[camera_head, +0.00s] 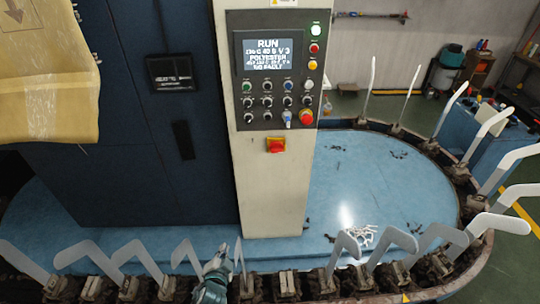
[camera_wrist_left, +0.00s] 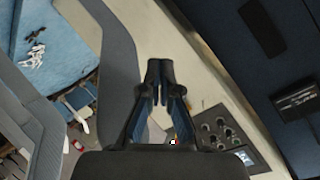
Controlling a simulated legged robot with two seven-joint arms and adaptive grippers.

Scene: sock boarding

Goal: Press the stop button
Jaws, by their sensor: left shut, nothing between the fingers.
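The control panel (camera_head: 276,85) is on a cream column (camera_head: 272,190). Its lit screen (camera_head: 268,52) reads RUN. Right of the screen are a pale lit button (camera_head: 316,30), a small red button (camera_head: 314,48) and a yellow button (camera_head: 312,65). A larger red mushroom button (camera_head: 306,118) is at the panel's lower right. I cannot read which is labelled stop. My left gripper (camera_head: 232,252) is low at the column's foot, well below the panel, touching no button. In the left wrist view it is shut and empty (camera_wrist_left: 160,68), with part of the panel (camera_wrist_left: 225,135) beyond it. My right gripper is out of view.
A red-and-yellow switch (camera_head: 276,145) is below the panel. Grey-white sock boards (camera_head: 345,247) stand around the machine's rim, some close to my left gripper. A dark blue cabinet (camera_head: 170,150) is left of the column. A yellowish covering (camera_head: 50,70) hangs upper left.

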